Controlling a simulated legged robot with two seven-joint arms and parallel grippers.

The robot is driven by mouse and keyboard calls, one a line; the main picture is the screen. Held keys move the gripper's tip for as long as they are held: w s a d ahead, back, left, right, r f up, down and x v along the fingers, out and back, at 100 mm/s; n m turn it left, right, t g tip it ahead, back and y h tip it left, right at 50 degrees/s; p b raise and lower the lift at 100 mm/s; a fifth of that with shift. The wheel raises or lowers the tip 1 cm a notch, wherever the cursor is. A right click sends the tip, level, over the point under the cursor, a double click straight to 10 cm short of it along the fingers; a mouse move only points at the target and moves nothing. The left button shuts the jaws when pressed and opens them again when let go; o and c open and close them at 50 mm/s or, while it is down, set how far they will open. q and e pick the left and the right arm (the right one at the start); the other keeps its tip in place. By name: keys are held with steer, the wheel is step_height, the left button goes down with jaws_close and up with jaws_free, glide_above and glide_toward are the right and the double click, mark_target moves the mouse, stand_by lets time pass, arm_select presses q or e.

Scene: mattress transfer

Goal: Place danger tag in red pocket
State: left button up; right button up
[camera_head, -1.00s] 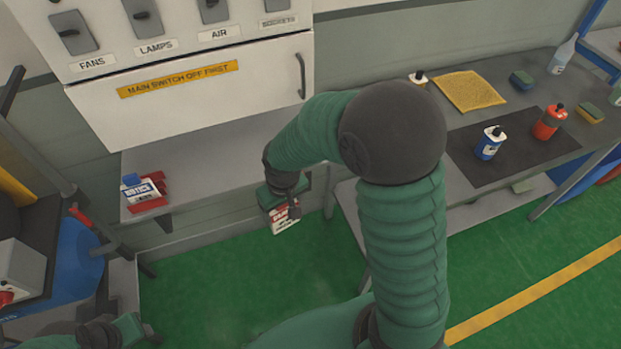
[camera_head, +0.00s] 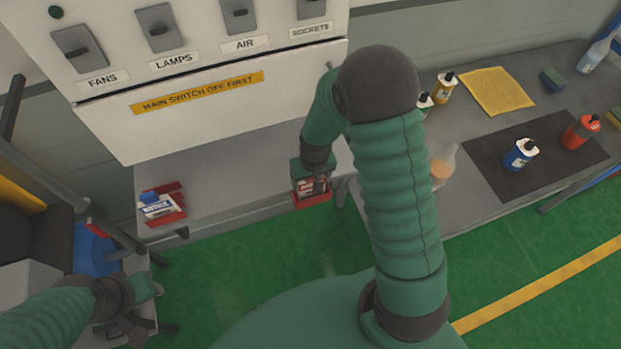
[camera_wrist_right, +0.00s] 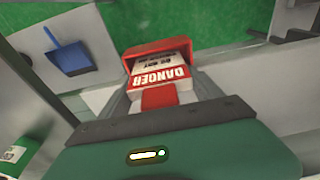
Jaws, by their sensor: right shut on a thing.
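The danger tag (camera_wrist_right: 162,78), white with a red DANGER band, is between the fingers of my right gripper (camera_head: 313,180). A red pocket (camera_head: 312,201) is at the right front edge of the grey shelf. In the right wrist view, the red pocket (camera_wrist_right: 150,50) shows its rim just beyond the tag, and the tag's far end overlaps its opening. How deep the tag sits in it is hard to tell. My left gripper (camera_head: 146,291) is low at the left, away from the pocket; its jaws are unclear.
A notice tag (camera_head: 157,207) sits at a second red pocket (camera_head: 178,199) on the shelf's left. The white switch cabinet (camera_head: 230,110) stands above the shelf (camera_head: 230,185). The right bench holds bottles, a yellow cloth (camera_head: 497,90) and a dark mat (camera_head: 480,155).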

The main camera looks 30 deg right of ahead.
steer(key=shift+f, duration=0.1)
steer(key=shift+c, duration=0.9)
steer(key=shift+s+a, duration=0.15)
steer(key=shift+s, duration=0.2)
steer(key=shift+s+a, duration=0.1)
steer(key=shift+a, duration=0.05)
steer(key=o, duration=1.5)
steer(key=shift+o, duration=1.2)
steer(key=shift+w+f, duration=0.1)
steer(key=shift+w, duration=0.15)
